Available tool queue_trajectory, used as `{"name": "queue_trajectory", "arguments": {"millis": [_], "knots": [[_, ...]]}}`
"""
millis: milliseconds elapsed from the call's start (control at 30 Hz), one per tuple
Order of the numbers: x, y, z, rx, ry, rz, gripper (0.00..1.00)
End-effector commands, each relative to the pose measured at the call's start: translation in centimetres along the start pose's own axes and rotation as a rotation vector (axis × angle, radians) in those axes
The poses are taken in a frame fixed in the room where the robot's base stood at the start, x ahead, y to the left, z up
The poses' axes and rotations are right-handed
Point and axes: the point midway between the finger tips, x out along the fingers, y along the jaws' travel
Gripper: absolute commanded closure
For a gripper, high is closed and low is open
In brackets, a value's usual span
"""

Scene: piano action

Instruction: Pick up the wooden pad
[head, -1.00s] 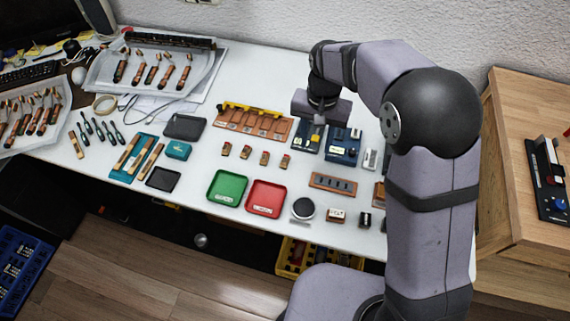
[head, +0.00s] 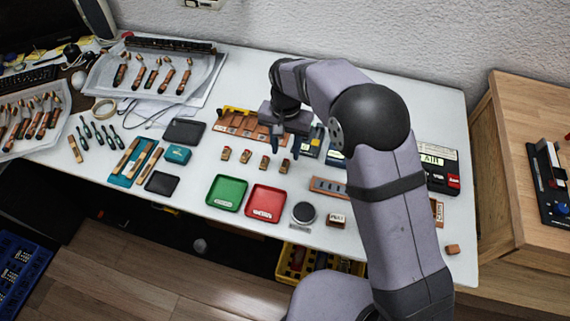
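Several small wooden blocks stand in a row on the white bench: one at the left (head: 226,153), two in the middle (head: 245,156) (head: 264,162), and one at the right (head: 284,166). They look like wooden pads, but I cannot tell which one the task names. My gripper (head: 284,147) points down behind the right end of this row, above the bench. Its two fingers are apart and I see nothing between them. Whether it touches anything is too small to tell. Another small wooden block (head: 452,249) lies near the right front edge.
A wooden rack (head: 238,123) with a yellow strip is behind the row. A green tray (head: 227,192) and a red tray (head: 265,200) lie in front. A slotted wooden strip (head: 328,187) and a black device (head: 440,170) are to the right, partly behind my arm.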

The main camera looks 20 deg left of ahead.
Motion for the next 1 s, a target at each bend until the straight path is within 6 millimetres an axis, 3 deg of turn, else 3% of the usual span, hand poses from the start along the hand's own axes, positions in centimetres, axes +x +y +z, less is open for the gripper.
{"name": "queue_trajectory", "arguments": {"millis": [400, 700, 867, 1000], "knots": [[4.5, 0.0, 0.3, 0.000, -0.002, 0.002, 0.61], [4.9, 0.0, 0.3, 0.000, -0.001, 0.001, 0.61], [4.9, 0.0, 0.3, 0.000, -0.001, 0.001, 0.97], [4.9, 0.0, 0.3, 0.000, -0.001, 0.001, 1.00]]}}
